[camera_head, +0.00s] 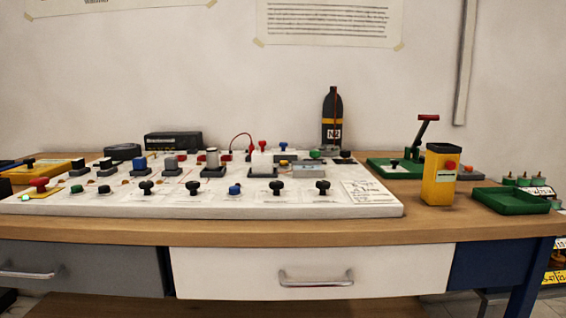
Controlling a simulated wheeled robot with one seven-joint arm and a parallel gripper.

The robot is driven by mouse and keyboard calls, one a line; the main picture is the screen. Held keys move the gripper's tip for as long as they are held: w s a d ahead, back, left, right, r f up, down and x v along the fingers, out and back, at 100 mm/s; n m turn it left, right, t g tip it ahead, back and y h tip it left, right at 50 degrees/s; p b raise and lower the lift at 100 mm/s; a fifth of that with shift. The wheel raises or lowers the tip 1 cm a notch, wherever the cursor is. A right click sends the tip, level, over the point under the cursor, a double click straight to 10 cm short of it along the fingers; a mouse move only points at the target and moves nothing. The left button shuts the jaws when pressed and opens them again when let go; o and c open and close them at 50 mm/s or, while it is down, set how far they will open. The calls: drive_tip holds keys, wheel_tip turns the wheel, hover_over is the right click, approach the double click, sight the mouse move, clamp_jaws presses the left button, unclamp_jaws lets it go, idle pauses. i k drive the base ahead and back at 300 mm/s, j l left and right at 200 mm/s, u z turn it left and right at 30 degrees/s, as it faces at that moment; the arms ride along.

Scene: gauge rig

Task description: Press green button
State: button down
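A low green button-like cap (77,188) sits in the front row at the left of the white panel (210,207). A small bright green spot (25,198) shows at the panel's front left corner, by a red mushroom knob (39,184) on a yellow base. Another green cap (315,154) is at the panel's back right. I cannot tell for certain which of these is the green button. My gripper is not in view, and nothing touches these caps.
Black knobs (147,187) and a blue cap (234,190) share the front row. Switches stand behind them. A black bottle (332,118) stands at the back. A yellow box (440,176), a green lever base (395,168) and a green tray (510,201) are at right.

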sight(75, 189)
drive_tip(key=u, duration=1.55)
